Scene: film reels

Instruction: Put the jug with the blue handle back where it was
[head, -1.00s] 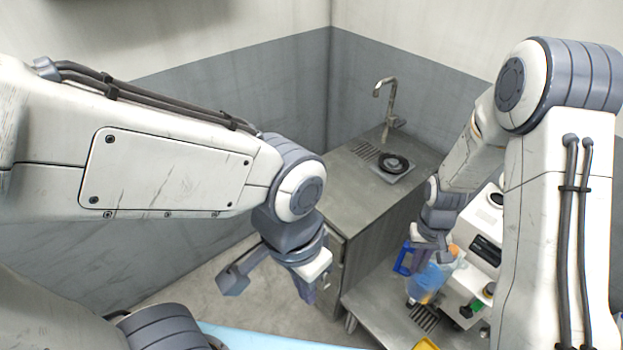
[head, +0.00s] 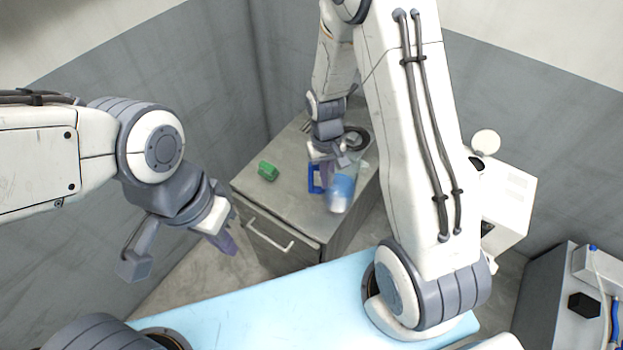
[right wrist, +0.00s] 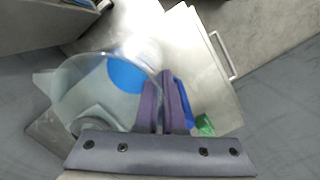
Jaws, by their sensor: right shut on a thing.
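A clear jug (head: 341,191) with a blue handle (head: 314,179) is at the front right of the grey cabinet top (head: 285,205). I cannot tell whether it touches the top. My right gripper (head: 325,168) is shut on the jug at its handle side. In the right wrist view the jug (right wrist: 75,88) is left of the fingers (right wrist: 163,88), with a round blue patch showing in it. The blue handle (right wrist: 184,98) is partly hidden behind the fingers. My left gripper (head: 180,250) is open and empty, in front of and left of the cabinet.
A green object (head: 268,171) lies on the cabinet top, left of the jug. A dark round plate (head: 356,138) sits at the back, partly hidden by my arm. A white machine (head: 504,205) stands at right. A light blue surface (head: 300,290) lies in front.

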